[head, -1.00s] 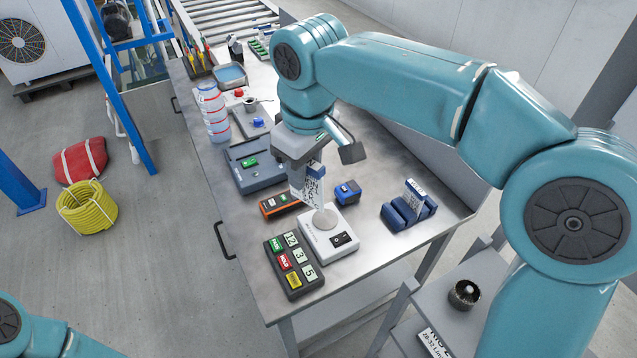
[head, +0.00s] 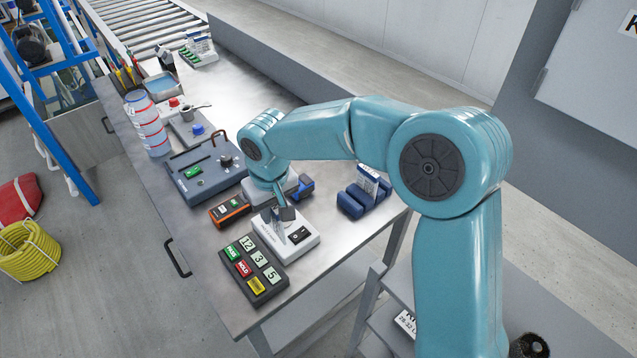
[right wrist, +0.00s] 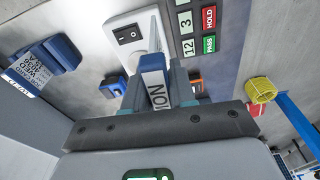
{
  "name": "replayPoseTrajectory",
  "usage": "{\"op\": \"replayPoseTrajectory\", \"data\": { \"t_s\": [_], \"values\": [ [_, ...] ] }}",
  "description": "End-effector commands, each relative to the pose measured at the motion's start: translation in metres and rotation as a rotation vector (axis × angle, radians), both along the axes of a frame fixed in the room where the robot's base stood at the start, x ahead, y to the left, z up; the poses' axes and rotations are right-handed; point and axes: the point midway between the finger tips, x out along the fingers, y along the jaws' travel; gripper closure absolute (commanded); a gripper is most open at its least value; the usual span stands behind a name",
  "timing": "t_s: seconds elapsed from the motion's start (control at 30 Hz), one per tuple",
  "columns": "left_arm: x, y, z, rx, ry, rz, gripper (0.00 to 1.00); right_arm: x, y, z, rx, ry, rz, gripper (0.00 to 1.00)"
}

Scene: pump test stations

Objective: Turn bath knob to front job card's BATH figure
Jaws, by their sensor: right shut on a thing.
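My right gripper (head: 277,212) is low over a white box with a black switch (head: 298,235). It is shut on a white-labelled piece with blue edges (right wrist: 155,92); "ION" shows on its label. Whether this piece touches the box I cannot tell. A job card (head: 368,179) stands in a blue holder to the right; it also shows in the right wrist view (right wrist: 25,72). Its BATH figure is not readable. A blue-grey unit (head: 190,182) behind the gripper carries a dark knob (head: 226,160); I cannot tell if this is the bath knob. My left gripper is out of view.
A dark panel with coloured PASS and HOLD tiles (head: 253,270) lies at the table's front. An orange-and-black device (head: 229,211) lies left of the gripper. Some tabletop is clear behind the card holder.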

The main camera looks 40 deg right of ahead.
Motion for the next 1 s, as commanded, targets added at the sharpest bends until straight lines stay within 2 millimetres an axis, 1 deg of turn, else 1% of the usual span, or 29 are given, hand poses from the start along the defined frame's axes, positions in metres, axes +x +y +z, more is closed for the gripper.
{"op": "replayPoseTrajectory", "data": {
  "t_s": [0.1,0.17,0.27,0.3,0.37,0.47,0.57,0.67,0.7,0.77,0.8,0.87,0.9,1.0],
  "values": [
    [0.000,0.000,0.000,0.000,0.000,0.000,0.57,-0.006,-0.002,0.000,0.000,0.000,0.077,1.00],
    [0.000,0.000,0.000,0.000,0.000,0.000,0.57,-0.008,-0.004,0.005,0.001,-0.003,0.133,1.00],
    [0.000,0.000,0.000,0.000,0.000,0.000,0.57,0.003,-0.011,0.027,0.001,-0.008,0.234,1.00],
    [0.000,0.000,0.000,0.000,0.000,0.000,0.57,0.008,-0.016,0.037,-0.001,-0.007,0.269,1.00],
    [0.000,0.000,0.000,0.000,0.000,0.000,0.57,0.017,-0.028,0.050,0.001,-0.006,0.301,1.00],
    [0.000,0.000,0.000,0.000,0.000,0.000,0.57,0.029,-0.054,0.070,0.000,-0.005,0.336,1.00],
    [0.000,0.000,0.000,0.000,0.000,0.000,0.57,0.039,-0.087,0.086,-0.001,-0.003,0.342,1.00],
    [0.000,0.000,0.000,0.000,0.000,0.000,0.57,0.045,-0.123,0.100,0.000,-0.002,0.324,1.00],
    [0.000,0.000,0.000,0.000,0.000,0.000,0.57,0.046,-0.138,0.104,0.000,-0.001,0.309,1.00],
    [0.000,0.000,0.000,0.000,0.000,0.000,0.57,0.046,-0.161,0.108,0.000,0.000,0.276,1.00],
    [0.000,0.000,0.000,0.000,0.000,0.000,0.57,0.047,-0.175,0.111,0.000,0.000,0.249,1.00],
    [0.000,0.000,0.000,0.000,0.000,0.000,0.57,0.046,-0.195,0.112,-0.001,0.001,0.203,1.00],
    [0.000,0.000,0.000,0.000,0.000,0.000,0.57,0.046,-0.207,0.112,0.000,0.002,0.176,1.00],
    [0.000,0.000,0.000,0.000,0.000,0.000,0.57,0.041,-0.232,0.107,0.000,0.003,0.122,1.00]
  ]
}}
